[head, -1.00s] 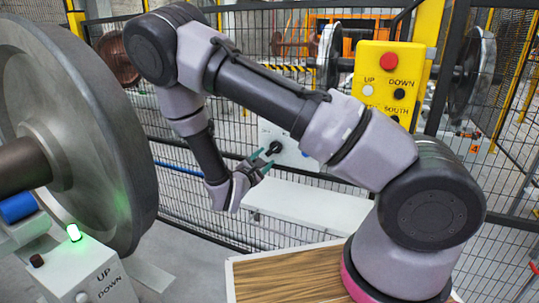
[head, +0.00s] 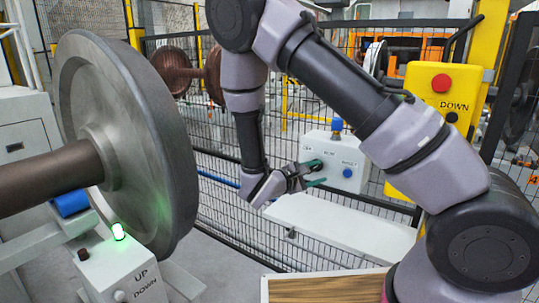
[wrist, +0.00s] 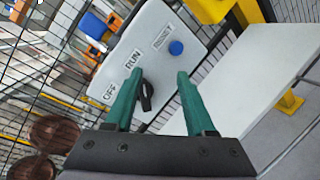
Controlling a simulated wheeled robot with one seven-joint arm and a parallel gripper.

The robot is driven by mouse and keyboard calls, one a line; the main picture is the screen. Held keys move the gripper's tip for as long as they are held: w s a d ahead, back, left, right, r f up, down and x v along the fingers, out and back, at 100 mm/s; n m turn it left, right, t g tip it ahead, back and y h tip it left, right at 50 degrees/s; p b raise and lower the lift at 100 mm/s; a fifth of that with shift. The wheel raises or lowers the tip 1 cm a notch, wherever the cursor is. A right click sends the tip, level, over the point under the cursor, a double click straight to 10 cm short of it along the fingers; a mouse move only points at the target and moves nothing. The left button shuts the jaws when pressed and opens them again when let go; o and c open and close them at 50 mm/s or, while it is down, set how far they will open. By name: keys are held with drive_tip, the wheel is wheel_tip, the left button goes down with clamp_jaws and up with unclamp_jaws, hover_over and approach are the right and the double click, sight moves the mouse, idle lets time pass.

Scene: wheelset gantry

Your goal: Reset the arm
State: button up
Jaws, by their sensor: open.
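My gripper (head: 315,173) is open, with green fingers spread and nothing between them that it holds. In the head view it is in front of a white control box (head: 338,160) on the fence. In the wrist view (wrist: 155,92) the fingers point at this box (wrist: 185,22), which bears OFF and RUN labels, a black rotary knob (wrist: 146,96) and a blue button (wrist: 176,47). The knob shows between the fingers, close to the left one. I cannot tell whether a finger touches it. My arm reaches across the head view from the lower right.
A large steel wheel (head: 130,140) on an axle stands at left, beside an UP/DOWN box (head: 128,272) with a lit green lamp (head: 118,231). A yellow pendant (head: 440,95) with a red button is at right. A white bench (head: 345,228) lies below the control box. Mesh fence runs behind.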

drive_tip(key=s+d+r+m+g+y, duration=0.5)
drive_tip(key=s+d+r+m+g, duration=0.5)
drive_tip(key=r+m, duration=0.1)
drive_tip(key=s+a+r+m+t+y, duration=0.1)
drive_tip(key=s+r+m+t+y, duration=0.2)
drive_tip(key=r, duration=0.5)
drive_tip(key=s+a+r+m+t+y, duration=0.1)
drive_tip(key=s+r+m+t+y, duration=0.3)
drive_tip(key=r+y, duration=0.3)
wheel_tip(320, 180, up, 2)
drive_tip(key=shift+s+a+m, duration=0.3)
drive_tip(key=shift+s+m, duration=0.3)
drive_tip(key=shift+s, duration=0.3)
